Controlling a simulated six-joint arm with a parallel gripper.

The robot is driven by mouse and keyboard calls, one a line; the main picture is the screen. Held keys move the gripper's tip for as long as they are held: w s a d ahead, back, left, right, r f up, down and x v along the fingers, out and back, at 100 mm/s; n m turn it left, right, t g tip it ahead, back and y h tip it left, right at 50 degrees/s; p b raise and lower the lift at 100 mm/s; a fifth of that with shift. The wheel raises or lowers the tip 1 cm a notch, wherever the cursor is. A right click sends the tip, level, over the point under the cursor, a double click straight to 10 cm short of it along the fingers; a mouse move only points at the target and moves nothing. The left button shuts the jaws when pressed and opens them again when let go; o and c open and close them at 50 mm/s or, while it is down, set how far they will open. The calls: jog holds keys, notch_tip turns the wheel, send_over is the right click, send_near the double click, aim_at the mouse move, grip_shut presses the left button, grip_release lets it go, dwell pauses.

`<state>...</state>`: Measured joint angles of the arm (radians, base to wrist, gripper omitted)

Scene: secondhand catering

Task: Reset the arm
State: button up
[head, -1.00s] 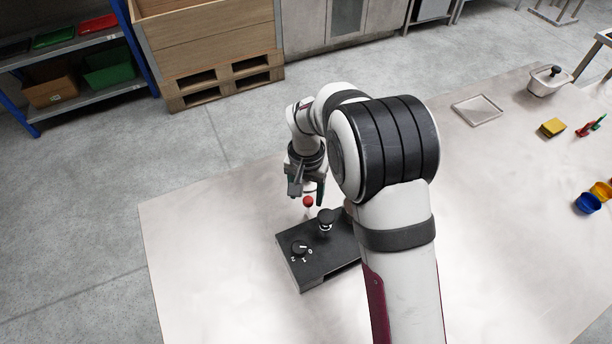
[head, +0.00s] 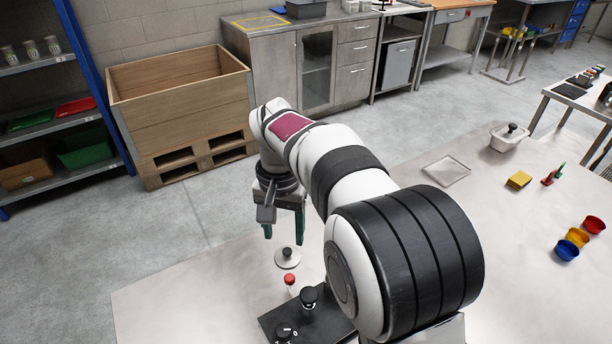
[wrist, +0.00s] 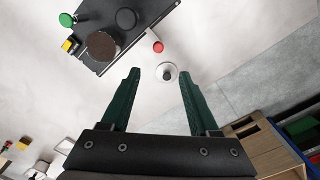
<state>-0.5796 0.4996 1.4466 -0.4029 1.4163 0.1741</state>
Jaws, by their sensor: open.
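My gripper (head: 284,231) points down with its two dark green fingers apart and nothing between them. It hangs above the table's far left part, beyond the black control box (head: 268,325). A white round lid with a black knob (head: 287,261) lies on the table just below and in front of the fingers. In the wrist view the open fingers (wrist: 160,76) show on either side of this lid (wrist: 170,68). My arm hides part of the box.
The pale table is clear around the box's left. A wooden crate (head: 180,100) stands on the floor beyond the table.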

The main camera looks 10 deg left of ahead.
jog(key=s+d+r+m, duration=0.1)
jog(key=s+d+r, duration=0.15)
jog(key=d, duration=0.35)
jog(key=s+d+r+m, duration=0.1)
jog(key=s+d+r, duration=0.1)
jog(key=s+d, duration=0.3)
jog(key=s+d+f+m+y, duration=0.1)
jog(key=s+d, duration=0.4)
jog(key=s, duration=0.3)
jog(key=s+d+f+m, duration=0.2)
jog(key=s+d, duration=0.2)
jog(key=s, duration=0.4)
jog(key=shift+s+d+f+m+y, duration=0.3)
jog(key=shift+d+y, duration=0.1)
